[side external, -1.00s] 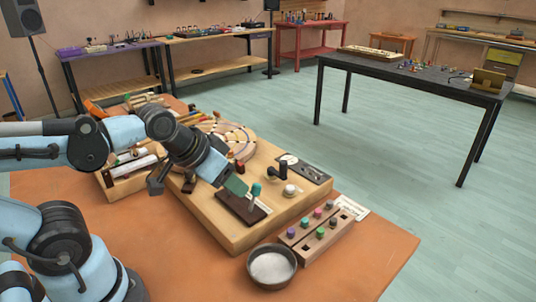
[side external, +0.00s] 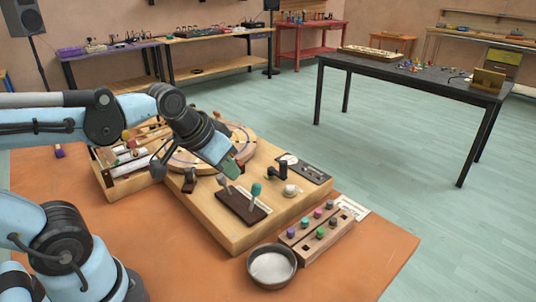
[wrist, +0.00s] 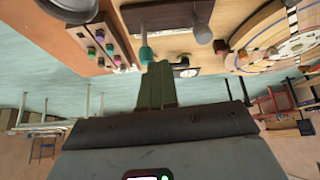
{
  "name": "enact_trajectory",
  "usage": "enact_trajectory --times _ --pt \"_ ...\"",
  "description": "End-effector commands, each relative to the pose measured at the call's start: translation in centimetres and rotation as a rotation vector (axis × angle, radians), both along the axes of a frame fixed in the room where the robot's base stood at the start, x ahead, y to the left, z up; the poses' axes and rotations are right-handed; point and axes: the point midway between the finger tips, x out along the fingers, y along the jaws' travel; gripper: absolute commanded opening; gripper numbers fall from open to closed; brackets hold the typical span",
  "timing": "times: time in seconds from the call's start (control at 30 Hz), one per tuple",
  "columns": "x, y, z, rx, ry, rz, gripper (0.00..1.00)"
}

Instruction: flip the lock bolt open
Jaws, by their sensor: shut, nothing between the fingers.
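A light wooden board (side external: 222,228) carries the mechanisms. A small black upright fitting with a side arm (side external: 278,173) stands near its right edge; I cannot tell for certain whether this is the lock bolt. A dark brown plate (side external: 238,209) holds two levers, one grey-tipped (side external: 222,180) and one teal-tipped (side external: 256,189). The teal tip (wrist: 146,54) and grey tip (wrist: 203,33) also show in the wrist view. My gripper (side external: 232,174), with green fingers, is shut and empty above the board behind the levers. Its fingers (wrist: 157,85) overlap part of the view beyond the teal tip.
A round wooden piece with a track (side external: 236,145) lies behind the gripper. A dark plate with a dial (side external: 306,168) and a white knob (side external: 290,190) are at the right. A metal bowl (side external: 272,266) and a block with coloured pegs (side external: 322,236) stand in front. Orange tabletop is clear at left.

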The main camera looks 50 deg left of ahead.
Motion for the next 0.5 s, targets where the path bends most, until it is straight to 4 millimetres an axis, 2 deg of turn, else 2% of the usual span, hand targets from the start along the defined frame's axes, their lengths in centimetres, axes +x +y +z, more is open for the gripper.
enact_trajectory --times 0.2,0.5 --pt "2.2 3.4 2.4 -0.05 0.138 0.143 0.0" --pt "4.7 8.8 4.5 -0.137 0.33 0.339 0.0"
